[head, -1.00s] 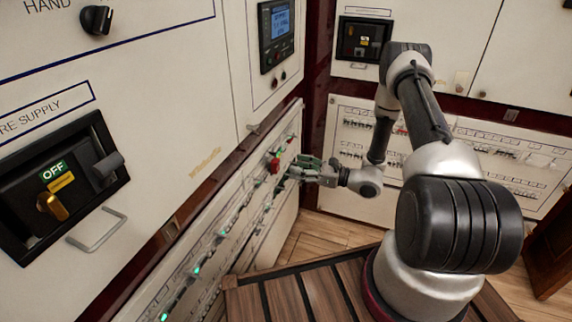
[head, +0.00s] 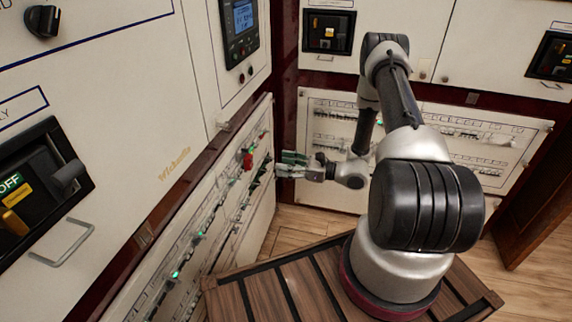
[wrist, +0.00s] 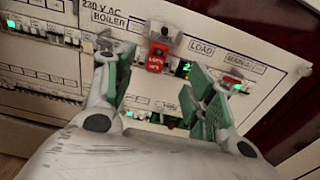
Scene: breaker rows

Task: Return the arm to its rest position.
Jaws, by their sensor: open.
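My gripper (head: 292,164) is at the end of my bent arm, its fingers pointing left toward the left breaker panel (head: 212,236). In the wrist view my gripper (wrist: 163,92) is open, with green finger pads apart and nothing between them. A red lockout tag (wrist: 157,58) hangs on the panel ahead, between and beyond the fingers. It also shows as a small red spot in the head view (head: 247,161). Whether the fingertips touch the panel I cannot tell.
A wooden slatted platform (head: 262,296) lies under my arm's base. A second breaker panel (head: 486,140) stands on the back wall behind my arm. A grey handle (head: 62,245) sticks out from the left cabinet. Wooden floor (head: 304,226) shows between the platform and the panels.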

